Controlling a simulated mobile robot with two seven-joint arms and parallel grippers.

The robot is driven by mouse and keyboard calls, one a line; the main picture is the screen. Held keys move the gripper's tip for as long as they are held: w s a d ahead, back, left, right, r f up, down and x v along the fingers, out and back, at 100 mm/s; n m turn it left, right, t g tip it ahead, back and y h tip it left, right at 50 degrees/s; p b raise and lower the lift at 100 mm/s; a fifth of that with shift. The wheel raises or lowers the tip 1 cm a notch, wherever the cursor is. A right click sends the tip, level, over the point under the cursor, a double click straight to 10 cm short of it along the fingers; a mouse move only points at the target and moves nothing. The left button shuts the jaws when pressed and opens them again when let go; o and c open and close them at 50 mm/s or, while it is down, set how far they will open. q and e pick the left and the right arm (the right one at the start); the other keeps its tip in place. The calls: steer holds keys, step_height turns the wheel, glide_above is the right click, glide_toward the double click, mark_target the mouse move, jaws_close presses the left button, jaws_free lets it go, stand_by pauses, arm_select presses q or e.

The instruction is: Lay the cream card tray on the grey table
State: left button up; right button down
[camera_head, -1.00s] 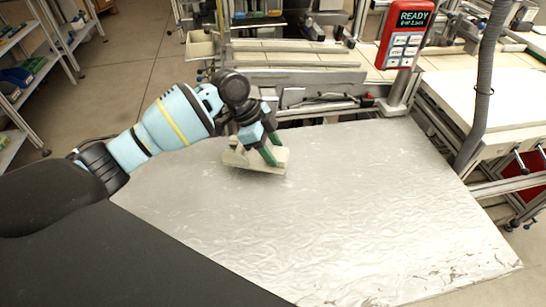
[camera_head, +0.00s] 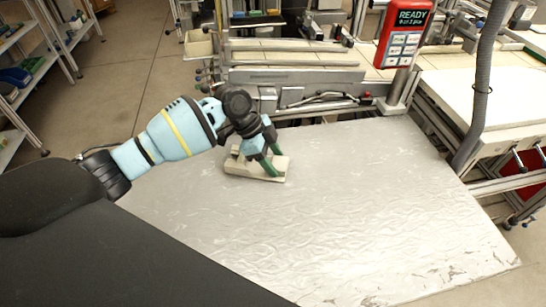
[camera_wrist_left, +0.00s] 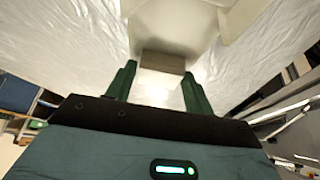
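The cream card tray (camera_head: 243,168) is near the back left of the grey table (camera_head: 340,210), lying about level and at or very close to its surface. In the left wrist view the tray (camera_wrist_left: 170,22) fills the top middle, with a block-like part between my fingertips. My left gripper (camera_head: 277,165) has green fingers, one on each side of that part. The fingers hide part of the tray. My right gripper is in neither view.
A red display panel reading READY (camera_head: 404,32) stands on a post behind the table. Metal rails (camera_head: 295,76) run along the back edge. A grey hose (camera_head: 482,90) hangs at the right. The middle and right of the table are clear.

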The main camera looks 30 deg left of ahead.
mark_target(253, 164)
arm_select(q)
steer(key=shift+o, duration=1.3)
steer(key=shift+r, duration=0.15)
steer(key=v, duration=1.2)
